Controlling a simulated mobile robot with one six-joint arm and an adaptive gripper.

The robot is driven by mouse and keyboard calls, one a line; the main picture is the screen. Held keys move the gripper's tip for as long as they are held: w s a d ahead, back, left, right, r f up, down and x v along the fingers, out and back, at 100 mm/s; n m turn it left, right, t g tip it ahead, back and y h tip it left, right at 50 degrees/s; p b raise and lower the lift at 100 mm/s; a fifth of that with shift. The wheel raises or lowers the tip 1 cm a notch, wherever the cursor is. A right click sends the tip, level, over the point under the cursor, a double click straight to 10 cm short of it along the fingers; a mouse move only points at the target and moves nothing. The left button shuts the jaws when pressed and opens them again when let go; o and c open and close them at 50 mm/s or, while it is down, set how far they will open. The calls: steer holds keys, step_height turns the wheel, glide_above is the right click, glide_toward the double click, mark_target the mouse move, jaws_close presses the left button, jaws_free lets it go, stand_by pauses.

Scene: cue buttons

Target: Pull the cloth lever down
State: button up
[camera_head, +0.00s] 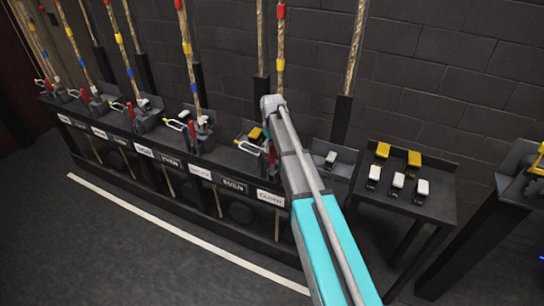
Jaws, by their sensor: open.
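A row of rope levers stands along a black rail. The rightmost label plate (270,198) seems to read "CLOTH", though the small print is hard to read. Above it is a lever with a red handle (272,155) and a pale loop (249,147) beside it. The handle stands upright, close to the left edge of my arm in the picture, and I cannot tell whether they touch. My arm crosses in front of the rail's right end and hides what is behind it. My gripper's fingers do not show.
More levers with red handles (192,129) and labels continue left. Ropes with coloured bands rise behind the rail. A black side table (437,208) at right holds yellow and white blocks. A white line (160,221) crosses the clear floor in front.

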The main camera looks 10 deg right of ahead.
mark_target(272, 161)
steer(key=shift+f+b, duration=1.1)
steer(key=shift+f, duration=0.3)
jaws_close()
